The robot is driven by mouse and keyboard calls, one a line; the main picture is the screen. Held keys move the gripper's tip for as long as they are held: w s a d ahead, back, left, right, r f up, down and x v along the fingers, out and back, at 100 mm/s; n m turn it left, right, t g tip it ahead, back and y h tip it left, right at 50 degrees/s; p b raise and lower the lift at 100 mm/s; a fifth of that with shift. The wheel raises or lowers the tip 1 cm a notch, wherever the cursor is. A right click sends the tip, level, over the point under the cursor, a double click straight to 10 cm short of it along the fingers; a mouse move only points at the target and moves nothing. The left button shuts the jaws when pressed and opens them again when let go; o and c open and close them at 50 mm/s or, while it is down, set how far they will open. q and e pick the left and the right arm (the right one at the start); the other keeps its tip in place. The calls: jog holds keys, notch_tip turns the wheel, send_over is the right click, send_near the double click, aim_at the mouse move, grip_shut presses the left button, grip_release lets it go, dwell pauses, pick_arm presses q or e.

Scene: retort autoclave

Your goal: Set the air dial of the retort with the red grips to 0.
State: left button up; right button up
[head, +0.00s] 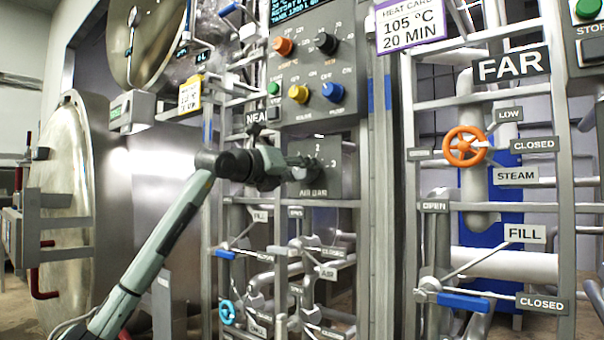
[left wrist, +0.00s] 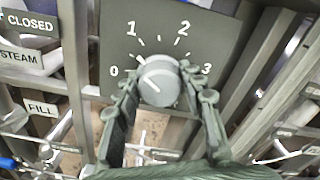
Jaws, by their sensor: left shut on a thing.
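The air dial is a round grey knob (left wrist: 160,80) on a dark plate (left wrist: 118,42) marked 0, 1, 2 and 3 in the left wrist view. A pale line shows on the knob's face, but I cannot tell which number it points to. My left gripper (left wrist: 162,88) has one finger on each side of the knob and is shut on it. In the head view my left gripper (head: 300,172) covers most of the dial, on the plate (head: 318,192) with the AIR BAR label. The retort door with red grips (head: 62,215) is at the left. My right gripper is not in view.
Above the dial is a NEAR panel (head: 318,65) with several coloured knobs and buttons. Pipes and a blue lever (head: 226,254) are below it. To the right, a frame marked FAR (head: 510,66) carries an orange handwheel (head: 465,146) and a blue-handled lever (head: 463,302).

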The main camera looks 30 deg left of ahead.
pick_arm(q)
jog(key=n, duration=0.5)
jog(key=shift+n, duration=0.3)
jog(key=n, duration=0.2)
jog(key=shift+n, duration=1.1)
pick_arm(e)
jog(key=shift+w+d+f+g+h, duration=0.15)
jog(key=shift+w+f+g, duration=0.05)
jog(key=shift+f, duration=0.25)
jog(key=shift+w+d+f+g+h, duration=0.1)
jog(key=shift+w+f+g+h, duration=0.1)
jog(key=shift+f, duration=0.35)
pick_arm(q)
jog(key=o, duration=1.2)
jog(key=s, duration=0.8)
jog(key=s+a, duration=0.1)
jog(key=s, duration=0.3)
